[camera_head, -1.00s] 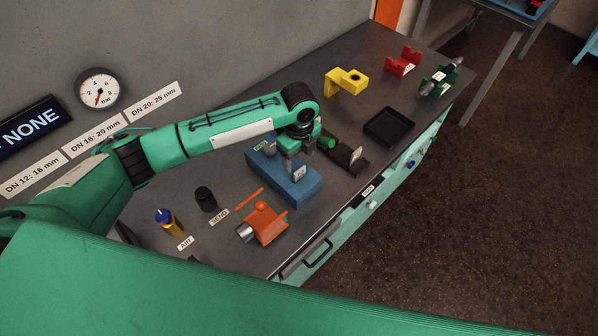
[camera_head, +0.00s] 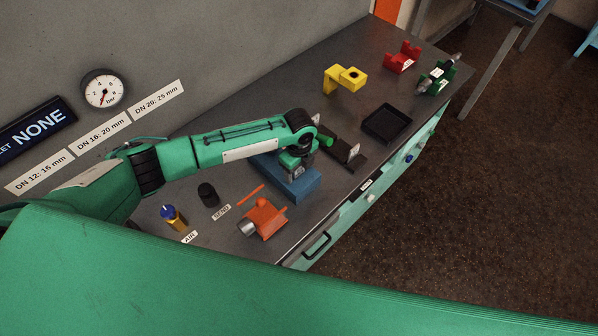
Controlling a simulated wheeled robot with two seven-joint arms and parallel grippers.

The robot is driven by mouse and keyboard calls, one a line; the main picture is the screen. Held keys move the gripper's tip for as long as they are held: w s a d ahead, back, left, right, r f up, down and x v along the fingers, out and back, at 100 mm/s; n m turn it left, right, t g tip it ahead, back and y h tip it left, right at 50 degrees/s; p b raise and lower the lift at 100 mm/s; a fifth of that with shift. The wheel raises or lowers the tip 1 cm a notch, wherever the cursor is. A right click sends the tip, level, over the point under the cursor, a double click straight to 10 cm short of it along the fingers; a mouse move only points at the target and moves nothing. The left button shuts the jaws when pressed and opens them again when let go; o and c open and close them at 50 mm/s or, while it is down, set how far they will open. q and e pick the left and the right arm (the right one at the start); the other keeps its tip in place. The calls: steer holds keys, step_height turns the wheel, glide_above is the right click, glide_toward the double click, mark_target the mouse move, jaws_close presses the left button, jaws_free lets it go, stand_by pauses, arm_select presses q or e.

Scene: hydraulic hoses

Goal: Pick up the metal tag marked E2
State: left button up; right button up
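My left gripper (camera_head: 296,168) points down at the top of the blue block (camera_head: 303,190), over the spot of a small pale tag. Its fingers largely cover that tag, and I cannot tell whether they are open or shut on it. Another small pale tag (camera_head: 354,150) stands upright on a black holder (camera_head: 343,153) just to the right. A further pale piece (camera_head: 316,119) shows behind my wrist. The tag markings are too small to read, so I cannot tell which is E2. My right gripper is not in view.
An orange fixture (camera_head: 263,219) sits in front of the blue block. A black tray (camera_head: 387,123), yellow bracket (camera_head: 345,79), red block (camera_head: 402,57) and green fixture (camera_head: 437,77) stand to the right. A black knob (camera_head: 208,195) and blue-topped yellow valve (camera_head: 174,218) are at left.

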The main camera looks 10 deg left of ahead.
arm_select(q)
steer(key=c, duration=0.9)
steer(key=shift+c, duration=0.6)
steer(key=shift+r, duration=0.15)
